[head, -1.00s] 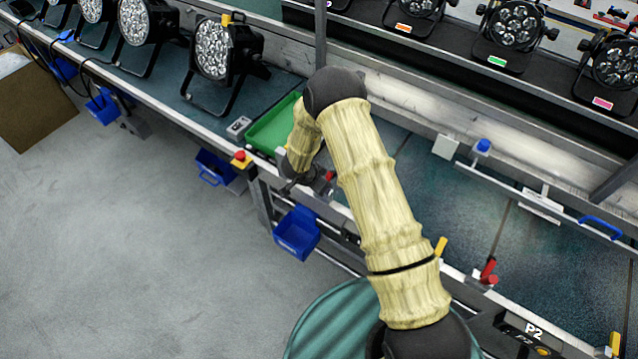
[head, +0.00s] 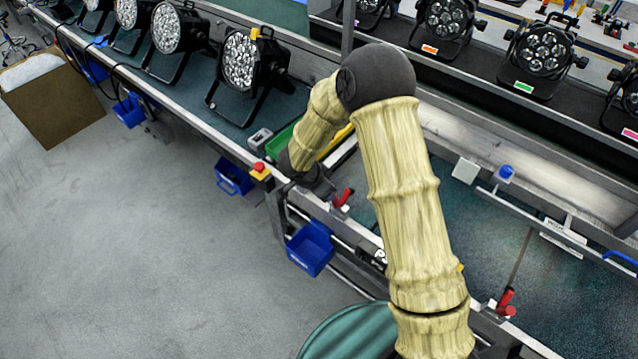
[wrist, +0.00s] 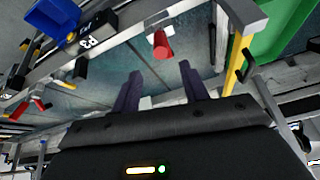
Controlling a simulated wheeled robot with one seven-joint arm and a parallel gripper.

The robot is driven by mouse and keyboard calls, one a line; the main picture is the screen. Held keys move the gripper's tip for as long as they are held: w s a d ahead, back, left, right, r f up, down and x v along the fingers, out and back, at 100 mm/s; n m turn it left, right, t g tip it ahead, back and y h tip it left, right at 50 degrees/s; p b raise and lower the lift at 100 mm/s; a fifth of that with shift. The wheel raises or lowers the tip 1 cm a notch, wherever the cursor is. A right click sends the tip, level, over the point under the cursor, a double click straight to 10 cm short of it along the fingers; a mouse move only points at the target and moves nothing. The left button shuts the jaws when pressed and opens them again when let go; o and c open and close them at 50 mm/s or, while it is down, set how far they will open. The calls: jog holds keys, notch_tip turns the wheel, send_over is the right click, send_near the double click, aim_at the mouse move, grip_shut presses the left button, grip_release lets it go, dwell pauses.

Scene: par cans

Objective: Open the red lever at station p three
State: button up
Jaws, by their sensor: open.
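The red lever (wrist: 162,45) by the P3 label (wrist: 88,42) shows in the wrist view, beyond my fingertips and near the middle. In the head view, this red lever (head: 343,197) stands on the front rail, just right of my wrist. My gripper (wrist: 162,82) is open, with two dark fingers apart and nothing between them. The lever appears in line with the gap, apart from the fingers. In the head view my forearm hides most of the gripper and part of the station.
Another red lever (head: 505,300) stands farther right along the rail. A green tray (wrist: 280,35) and yellow bar (wrist: 240,50) are beside my gripper. A red button (head: 259,170) and blue bin (head: 311,248) are at the front edge.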

jog(key=v, duration=0.4)
jog(key=shift+r, duration=0.2)
jog(key=d+r+n+t+y, duration=0.35)
jog(key=d+r+n, duration=0.2)
jog(key=r, duration=0.45)
jog(key=s+d+r+n+g, duration=0.1)
jog(key=s+d+n+g, duration=0.1)
jog(key=s+d, duration=0.3)
jog(key=s+d+r+n+g, duration=0.1)
jog(key=s+d, duration=0.5)
jog(key=s, duration=0.6)
jog(key=shift+r+n+g, duration=0.2)
jog(key=shift+n+g, duration=0.55)
jog(key=shift+g, duration=0.2)
jog(key=shift+s, duration=0.1)
